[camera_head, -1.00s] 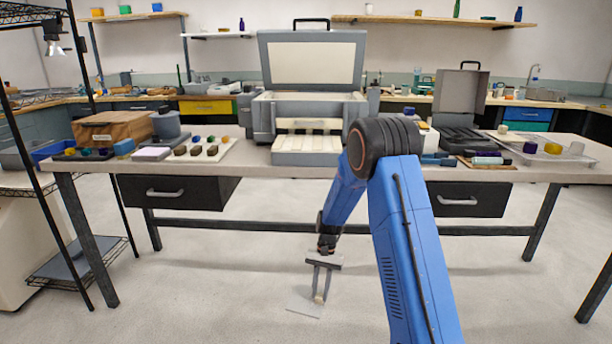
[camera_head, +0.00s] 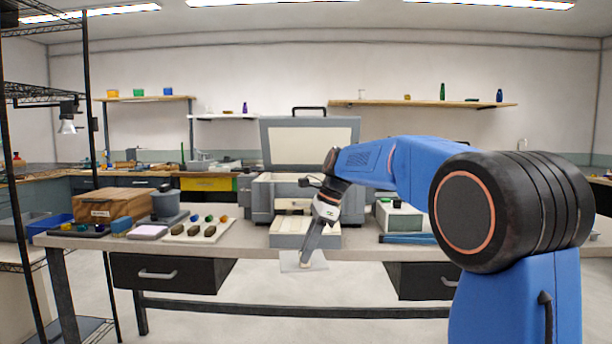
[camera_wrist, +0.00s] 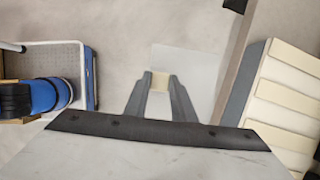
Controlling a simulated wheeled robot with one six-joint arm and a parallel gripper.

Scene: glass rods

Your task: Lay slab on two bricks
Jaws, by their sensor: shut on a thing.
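The slab is a thin pale grey plate (camera_head: 289,262) with a small cream block (camera_wrist: 160,81) on it. My gripper (camera_head: 306,262) is shut on this block, and the slab hangs from it just off the bench's front edge. In the wrist view the slab (camera_wrist: 197,72) shows beyond my fingers (camera_wrist: 160,78), over bare floor. I cannot tell which are the two bricks.
The bench (camera_head: 240,243) bears the grey box with its raised lid (camera_head: 310,143). At its left are a brown case (camera_head: 108,204) and a board with several small coloured pieces (camera_head: 200,231). A pale box (camera_head: 400,216) stands right of my gripper. Floor in front is clear.

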